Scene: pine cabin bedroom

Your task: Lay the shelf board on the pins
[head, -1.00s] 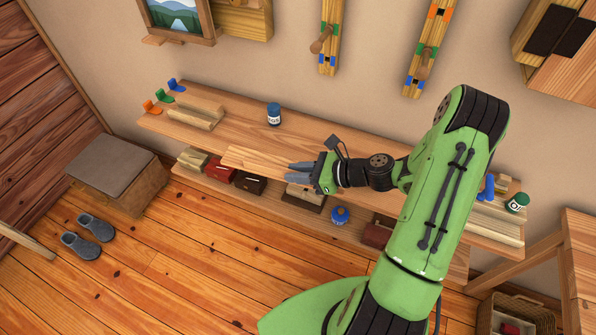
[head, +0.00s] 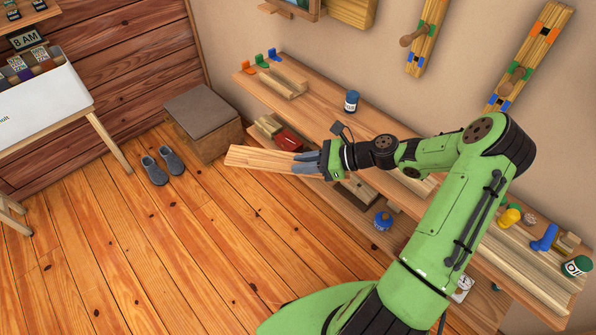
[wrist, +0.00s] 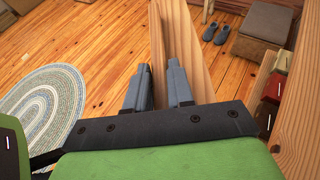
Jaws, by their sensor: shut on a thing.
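My gripper (head: 308,162) is shut on one end of the long pale shelf board (head: 262,158). The board sticks out to the left, over the floor in front of the low bench. In the wrist view the board (wrist: 194,60) runs away from the fingers (wrist: 157,82). Two upright wooden strips with coloured bands hang on the wall, a left one (head: 428,32) and a right one (head: 540,45). A wooden pin sticks out of each, the left pin (head: 413,37) and the right pin (head: 512,80). The right strip's lower end is partly hidden.
The bench (head: 325,112) holds a dark blue jar (head: 351,101), coloured hooks (head: 261,60) and wooden pieces. Red and dark boxes and a blue-lidded jar (head: 383,220) sit on its lower shelf. A stool (head: 203,122) and slippers (head: 163,166) stand left. Floor in front is clear.

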